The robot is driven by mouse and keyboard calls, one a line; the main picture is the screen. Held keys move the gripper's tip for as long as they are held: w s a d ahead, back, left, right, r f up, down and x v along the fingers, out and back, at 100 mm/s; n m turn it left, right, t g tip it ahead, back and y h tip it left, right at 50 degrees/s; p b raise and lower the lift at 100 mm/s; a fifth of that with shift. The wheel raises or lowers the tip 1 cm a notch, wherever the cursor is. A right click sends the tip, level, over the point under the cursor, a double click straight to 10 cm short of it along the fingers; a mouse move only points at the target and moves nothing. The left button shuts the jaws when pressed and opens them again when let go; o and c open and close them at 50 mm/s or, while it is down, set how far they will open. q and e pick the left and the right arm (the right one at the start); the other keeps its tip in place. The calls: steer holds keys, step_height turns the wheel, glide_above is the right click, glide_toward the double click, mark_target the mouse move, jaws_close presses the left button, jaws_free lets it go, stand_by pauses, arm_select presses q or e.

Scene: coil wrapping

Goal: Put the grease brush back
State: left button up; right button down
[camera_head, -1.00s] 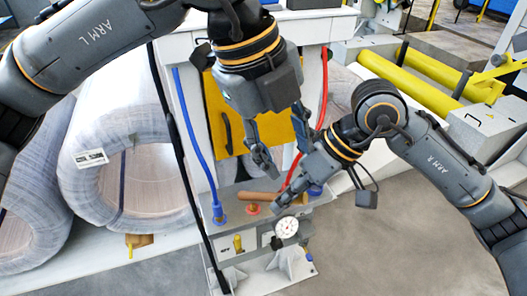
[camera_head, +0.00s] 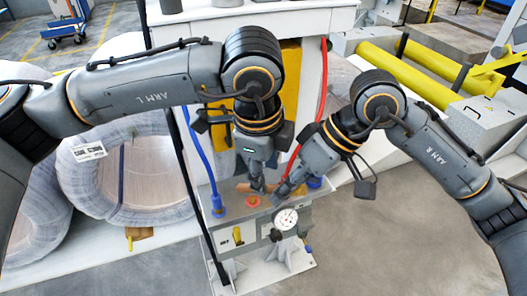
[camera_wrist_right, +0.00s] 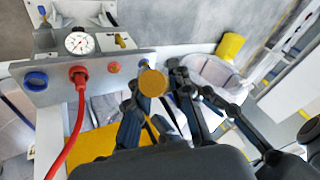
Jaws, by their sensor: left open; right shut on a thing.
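The brush shows as a short brown handle piece (camera_head: 243,187) above the grey top of the machine stand in the head view. In the right wrist view its round tan end (camera_wrist_right: 153,83) faces the camera between my fingers. My right gripper (camera_head: 279,194) is shut on it; its fingers (camera_wrist_right: 158,92) flank the handle. My left gripper (camera_head: 258,187) is open, pointing down close beside the right one at the handle. The bristles and the exact contact are hidden by the grippers. I cannot make out the brush's holder.
The stand carries a pressure gauge (camera_head: 287,218), a red fitting (camera_head: 253,202) and a blue fitting (camera_head: 217,206). A blue hose (camera_head: 197,150) and a red hose (camera_head: 293,160) run up beside the yellow panel. Wrapped coils (camera_head: 90,200) stand left. Floor is free at right.

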arm_select(q)
steer(key=shift+w+d+f, duration=0.1)
steer(key=shift+w+f, duration=0.1)
steer(key=shift+f, duration=1.05)
steer(key=shift+w+d+f, duration=0.1)
steer(key=shift+w+f, duration=0.1)
steer(key=shift+f, duration=1)
jaws_close()
arm_select(e)
steer(key=shift+s, duration=0.1)
steer(key=c, duration=1.3)
jaws_free()
steer(key=shift+o, duration=1)
